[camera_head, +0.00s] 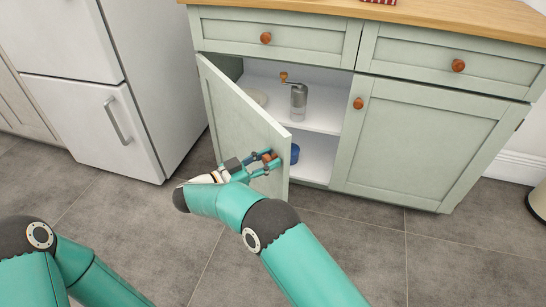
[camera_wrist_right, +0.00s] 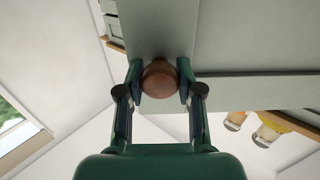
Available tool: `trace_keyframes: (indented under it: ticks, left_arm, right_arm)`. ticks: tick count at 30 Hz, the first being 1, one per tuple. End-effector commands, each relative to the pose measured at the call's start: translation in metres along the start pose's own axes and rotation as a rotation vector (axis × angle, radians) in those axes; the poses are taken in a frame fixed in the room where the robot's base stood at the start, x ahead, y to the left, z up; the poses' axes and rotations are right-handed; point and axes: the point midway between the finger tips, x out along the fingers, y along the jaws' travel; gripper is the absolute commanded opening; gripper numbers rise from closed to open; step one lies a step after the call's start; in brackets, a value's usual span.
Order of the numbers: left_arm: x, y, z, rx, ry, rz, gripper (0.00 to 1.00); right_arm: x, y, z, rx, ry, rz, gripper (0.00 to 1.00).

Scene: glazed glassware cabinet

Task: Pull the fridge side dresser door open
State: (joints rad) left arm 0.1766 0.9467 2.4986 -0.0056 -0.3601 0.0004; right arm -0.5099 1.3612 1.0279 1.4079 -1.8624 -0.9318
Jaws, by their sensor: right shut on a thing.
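The dresser's left door (camera_head: 237,115), on the side near the fridge, stands partly open. It is hinged at its left edge. My right gripper (camera_head: 268,160) is at the free edge of this door, shut on its round brown wooden knob. In the right wrist view the knob (camera_wrist_right: 160,78) sits between the two fingers of the right gripper (camera_wrist_right: 158,84), with the pale door panel (camera_wrist_right: 155,28) behind it. My left arm shows at the lower left of the head view, but its gripper is out of view.
The white fridge (camera_head: 90,120) stands left of the dresser. The right door (camera_head: 415,145) and the drawers are closed. Grey floor tiles in front are clear.

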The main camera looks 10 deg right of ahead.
Motion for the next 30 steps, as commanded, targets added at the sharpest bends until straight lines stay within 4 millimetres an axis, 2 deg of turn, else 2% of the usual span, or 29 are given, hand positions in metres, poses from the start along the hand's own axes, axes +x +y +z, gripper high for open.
trace_keyframes:
  ticks: [7,8,12,23,26,30]
  left_arm:
    - [0.000,0.000,0.000,0.000,0.000,0.000,0.40]
    - [0.000,0.000,0.000,0.000,0.000,0.000,0.40]
    - [0.000,0.000,0.000,0.000,0.000,0.000,0.40]
    - [-0.001,0.000,0.000,0.000,0.000,0.000,0.40]
    - [-0.001,0.000,0.000,0.000,0.000,0.000,0.40]
    - [-0.001,0.000,0.000,0.000,0.000,0.000,0.40]
  right_arm:
    - [0.001,0.002,0.001,-0.002,0.000,0.006,0.00]
    - [0.001,0.002,0.001,-0.002,0.000,0.006,0.39]
    - [0.002,0.002,0.001,-0.002,0.000,0.006,0.61]
    - [0.003,0.002,-0.003,0.001,0.000,0.005,0.61]
    - [0.003,0.002,-0.012,0.003,0.000,0.004,0.61]
    - [0.003,0.003,-0.034,0.004,0.000,0.005,0.61]
